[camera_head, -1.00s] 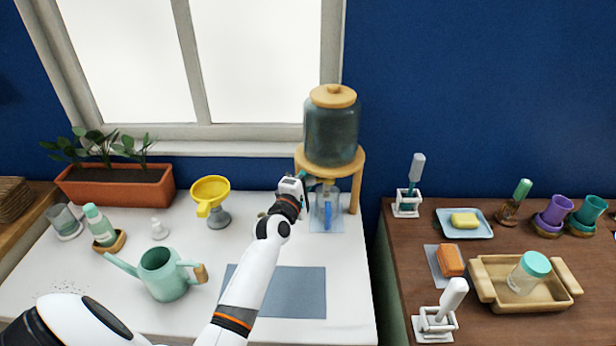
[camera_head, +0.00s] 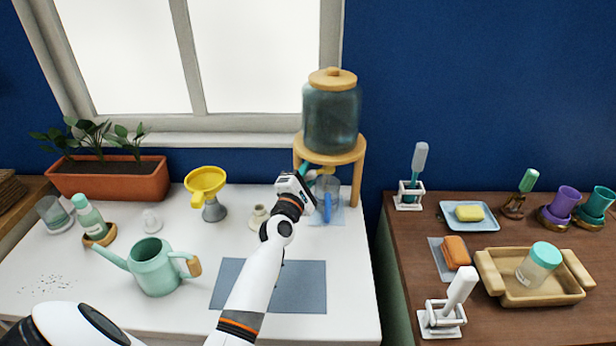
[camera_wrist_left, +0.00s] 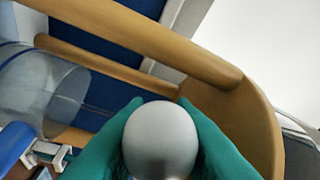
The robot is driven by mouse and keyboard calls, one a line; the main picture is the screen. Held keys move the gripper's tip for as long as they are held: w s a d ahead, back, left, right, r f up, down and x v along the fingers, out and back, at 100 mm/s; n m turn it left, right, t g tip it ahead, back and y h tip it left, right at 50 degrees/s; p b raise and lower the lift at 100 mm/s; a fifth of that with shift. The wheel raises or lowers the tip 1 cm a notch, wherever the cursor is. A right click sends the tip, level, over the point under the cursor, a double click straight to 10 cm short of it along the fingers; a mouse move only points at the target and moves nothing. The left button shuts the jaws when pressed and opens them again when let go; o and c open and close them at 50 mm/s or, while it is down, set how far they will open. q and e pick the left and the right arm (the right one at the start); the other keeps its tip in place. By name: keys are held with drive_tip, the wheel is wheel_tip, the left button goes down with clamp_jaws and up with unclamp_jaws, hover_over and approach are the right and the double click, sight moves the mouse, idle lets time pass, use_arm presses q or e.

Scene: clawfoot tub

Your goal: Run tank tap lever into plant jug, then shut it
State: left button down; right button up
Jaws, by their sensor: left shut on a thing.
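The glass tank (camera_head: 331,118) with a wooden lid stands on a round wooden stand (camera_head: 342,156) at the back right of the white counter. A clear jug with a blue handle (camera_head: 327,205) stands below it; in the left wrist view the jug (camera_wrist_left: 42,92) is at the left. My left gripper (camera_head: 306,176) is in front of the stand, by the jug. In the left wrist view its teal fingers (camera_wrist_left: 160,142) are shut around a rounded grey knob (camera_wrist_left: 162,135), apparently the tap lever's end. The tap body is mostly hidden. I cannot tell whether water runs. My right gripper is not in view.
A green watering can (camera_head: 155,268), a yellow funnel (camera_head: 206,186) and a small cream bottle (camera_head: 258,214) stand on the counter. A blue-grey mat (camera_head: 300,290) lies bare at the front. A planter (camera_head: 110,182) stands back left; a brown table (camera_head: 410,240) is at right.

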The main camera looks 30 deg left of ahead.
use_arm(q)
drive_tip(key=c, duration=1.5)
unclamp_jaws()
drive_tip(key=b+v, duration=0.1)
drive_tip(key=v, duration=1.1)
drive_tip(key=shift+b, duration=0.4)
